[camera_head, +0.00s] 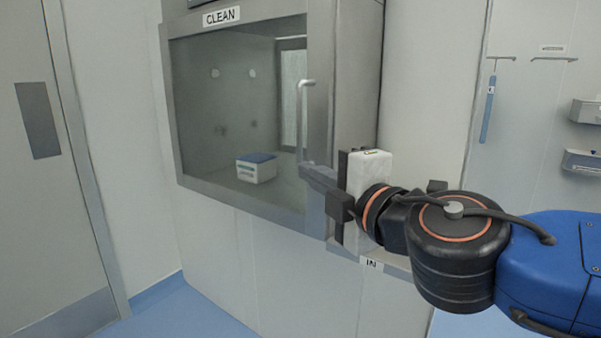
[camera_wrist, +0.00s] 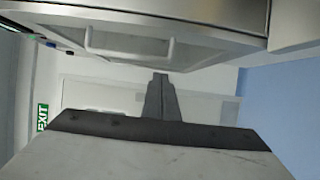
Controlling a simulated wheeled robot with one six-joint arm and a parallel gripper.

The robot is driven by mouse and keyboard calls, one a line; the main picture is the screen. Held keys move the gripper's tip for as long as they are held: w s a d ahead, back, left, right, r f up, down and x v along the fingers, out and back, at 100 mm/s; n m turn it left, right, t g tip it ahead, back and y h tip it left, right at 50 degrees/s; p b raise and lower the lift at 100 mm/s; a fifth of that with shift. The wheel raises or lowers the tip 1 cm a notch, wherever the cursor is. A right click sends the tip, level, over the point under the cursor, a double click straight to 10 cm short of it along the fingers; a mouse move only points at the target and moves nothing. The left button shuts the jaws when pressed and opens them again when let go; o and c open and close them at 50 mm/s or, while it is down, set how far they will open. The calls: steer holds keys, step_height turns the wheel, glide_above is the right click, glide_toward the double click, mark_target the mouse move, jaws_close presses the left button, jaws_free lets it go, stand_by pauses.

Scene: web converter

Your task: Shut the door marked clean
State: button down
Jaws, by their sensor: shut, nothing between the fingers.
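The door marked clean (camera_head: 240,110) is a grey-framed glass door on a wall box, under a CLEAN label (camera_head: 221,16). It looks flush or nearly flush with its frame; I cannot tell if a small gap is left. Its pale upright handle (camera_head: 303,125) is on the right side; the handle also shows in the wrist view (camera_wrist: 130,52). My gripper (camera_head: 308,174) is shut and empty, its fingertips by the handle's lower end at the door's right edge. In the wrist view my gripper (camera_wrist: 160,77) points toward the door's edge; contact is unclear.
A white box with a blue lid (camera_head: 256,167) shows behind the glass. A white box-shaped object (camera_head: 370,168) is partly behind my wrist, above an IN label (camera_head: 371,263). A grey room door (camera_head: 45,180) stands at left. Floor below the box is clear.

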steer(key=w+d+f+m+h, duration=0.1)
steer(key=d+f+m+h, duration=0.1)
steer(key=d, duration=0.6)
steer(key=w+d+f+m+h, duration=0.2)
steer(key=d+f+m+h, duration=0.1)
steer(key=d+m, duration=0.3)
steer(key=w+d+f+m+h, duration=0.1)
steer(key=d+f+m+h, duration=0.2)
steer(key=d, duration=0.8)
steer(key=shift+w+f+m+t+h, duration=0.1)
steer(key=shift+w+m+t+h, duration=0.25)
steer(key=shift+m+h, duration=0.55)
steer(key=s+d+f+m+g+h, duration=0.2)
steer(key=s+d+f+m+g, duration=0.25)
steer(key=f, duration=0.35)
steer(key=s+d+f+m+g+h, duration=0.1)
steer(key=s+d+f+m+g, duration=0.25)
steer(key=d+f, duration=0.35)
steer(key=s+a+f+m+g+y, duration=0.2)
steer(key=s+a+f+m+g, duration=0.1)
steer(key=s+f, duration=0.4)
steer(key=shift+s+a+f+m+y, duration=0.45)
steer(key=shift+a+f, duration=0.2)
steer(key=shift+a, duration=0.35)
steer(key=shift+w, duration=0.1)
